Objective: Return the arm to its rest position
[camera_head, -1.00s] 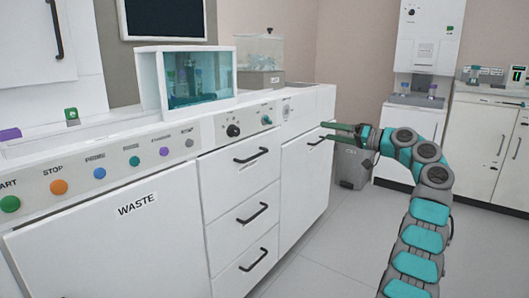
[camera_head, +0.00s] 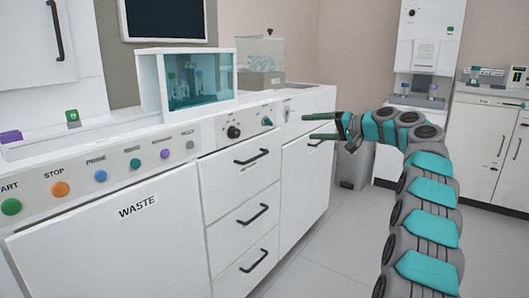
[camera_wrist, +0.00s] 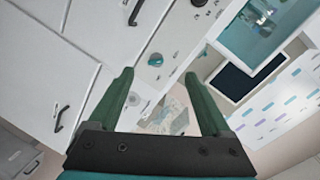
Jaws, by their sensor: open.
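My gripper (camera_head: 320,126) is open and empty in the head view. It is in front of the right end of the white counter, with its two green fingers pointing left. My teal and grey arm comes up from the lower right of that view. In the wrist view my gripper (camera_wrist: 160,90) shows two green fingers spread apart with nothing between them. The counter front and a teal knob (camera_wrist: 156,60) lie beyond the fingers.
The white counter has drawers (camera_head: 245,207) and a WASTE door (camera_head: 110,235). A glass-fronted box (camera_head: 195,78) and a clear bin (camera_head: 262,60) stand on top. A grey trash can (camera_head: 350,165) is behind the gripper. Grey floor lies open between counter and right cabinets.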

